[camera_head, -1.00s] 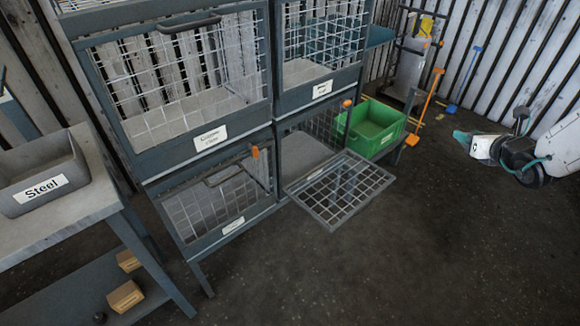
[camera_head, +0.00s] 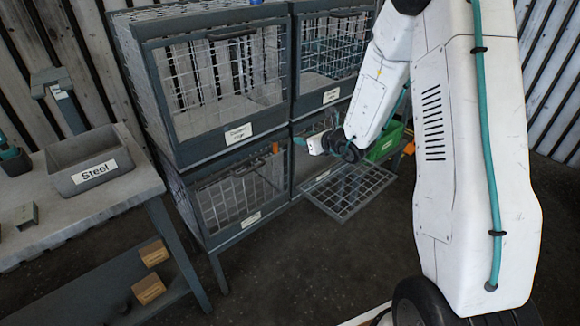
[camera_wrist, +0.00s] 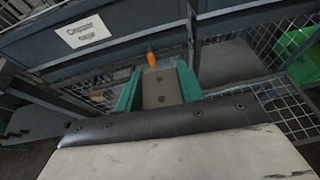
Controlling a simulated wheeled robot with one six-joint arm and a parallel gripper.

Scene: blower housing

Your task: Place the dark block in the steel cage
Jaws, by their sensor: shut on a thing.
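My gripper (camera_wrist: 159,75) has teal fingers shut on a dark grey-brown block (camera_wrist: 162,92) with small round marks on its face. In the head view my gripper (camera_head: 318,143) is small, in front of the open lower right cage (camera_head: 305,172), above its dropped mesh door (camera_head: 348,190). The block cannot be made out there. In the wrist view the fingers point toward the cage frames, with an orange latch (camera_wrist: 151,59) just beyond them. The lower cage labels are too small to read, so I cannot tell which cage is the steel one.
The upper left cage (camera_head: 220,139) carries a "Computer" label; its door and the lower left door (camera_head: 230,200) are shut. A grey bin labelled "Steel" (camera_head: 92,170) stands on the workbench (camera_head: 130,195) at left. A green crate (camera_head: 386,146) lies behind my arm.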

